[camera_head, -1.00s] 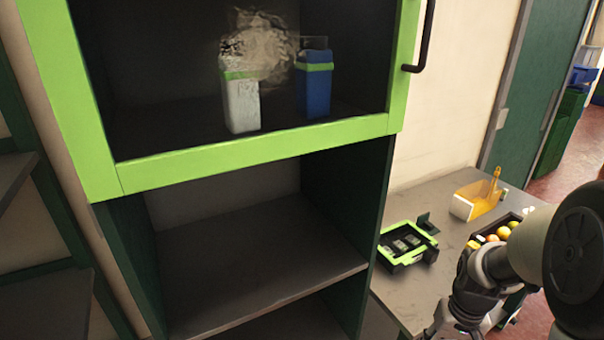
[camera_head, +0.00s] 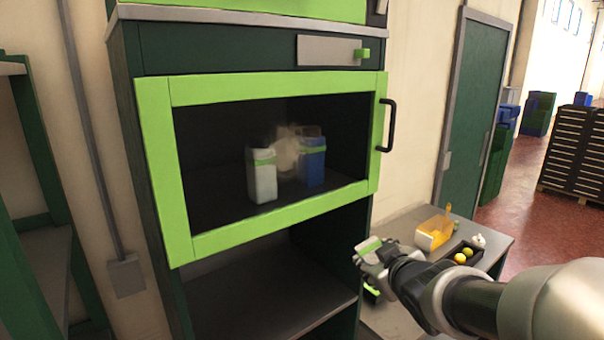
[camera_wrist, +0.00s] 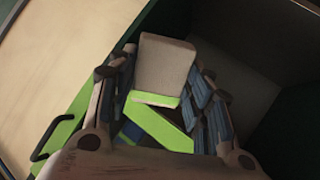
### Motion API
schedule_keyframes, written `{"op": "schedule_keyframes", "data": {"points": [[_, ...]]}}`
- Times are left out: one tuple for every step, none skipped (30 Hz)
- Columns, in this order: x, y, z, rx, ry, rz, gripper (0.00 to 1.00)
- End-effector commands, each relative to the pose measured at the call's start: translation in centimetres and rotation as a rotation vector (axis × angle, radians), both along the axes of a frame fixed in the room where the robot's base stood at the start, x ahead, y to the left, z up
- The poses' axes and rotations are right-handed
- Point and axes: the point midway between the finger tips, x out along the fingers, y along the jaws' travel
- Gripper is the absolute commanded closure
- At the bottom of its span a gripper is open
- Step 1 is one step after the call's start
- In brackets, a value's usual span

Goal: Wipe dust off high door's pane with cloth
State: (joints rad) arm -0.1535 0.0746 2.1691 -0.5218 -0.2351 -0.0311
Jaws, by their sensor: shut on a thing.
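The high door (camera_head: 275,222) is a shut, light-green frame around a see-through pane (camera_head: 215,140), with a dark handle on its right side. A brownish dust patch (camera_head: 286,150) shows on the pane, in front of the white and blue containers. My gripper (camera_head: 369,250) is right of and below the door's lower right corner, apart from the pane. It is shut on a pale, green-edged piece, seemingly the folded cloth (camera_head: 367,245). In the wrist view the cloth (camera_wrist: 164,65) stands between the fingers of my gripper (camera_wrist: 160,100); its far side is hidden.
A white container (camera_head: 262,177) and a blue container (camera_head: 312,165) stand behind the pane. Below the door is an open shelf (camera_head: 275,300). A table at right bears an orange bin (camera_head: 434,232) and a dark tray (camera_head: 470,262) of fruit. The space before the pane is clear.

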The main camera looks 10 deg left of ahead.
Motion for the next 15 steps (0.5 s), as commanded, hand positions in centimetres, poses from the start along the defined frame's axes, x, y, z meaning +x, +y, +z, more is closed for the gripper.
{"op": "schedule_keyframes", "data": {"points": [[-0.6, 1.9, 3.0, 0.021, -0.063, 0.062, 0.73], [-1.0, 3.0, 4.4, 0.033, -0.099, 0.099, 0.73], [-1.5, 4.5, 6.2, 0.052, -0.143, 0.147, 0.73], [-2.0, 5.5, 7.5, 0.067, -0.175, 0.185, 0.73], [-2.6, 6.6, 8.8, 0.083, -0.203, 0.221, 0.73], [-3.4, 8.0, 10.4, 0.104, -0.238, 0.269, 0.73], [-4.1, 8.9, 11.6, 0.121, -0.262, 0.303, 0.73], [-4.8, 9.8, 12.7, 0.136, -0.283, 0.336, 0.73], [-5.7, 10.9, 14.0, 0.156, -0.308, 0.379, 0.73], [-6.3, 11.7, 14.9, 0.17, -0.323, 0.407, 0.73], [-7.0, 12.3, 15.7, 0.184, -0.337, 0.433, 0.73], [-7.8, 13.1, 16.6, 0.2, -0.353, 0.466, 0.73], [-8.3, 13.6, 17.2, 0.212, -0.361, 0.487, 0.73], [-8.8, 14.1, 17.7, 0.222, -0.37, 0.505, 0.73], [-9.4, 14.6, 18.3, 0.232, -0.379, 0.527, 0.73]]}}
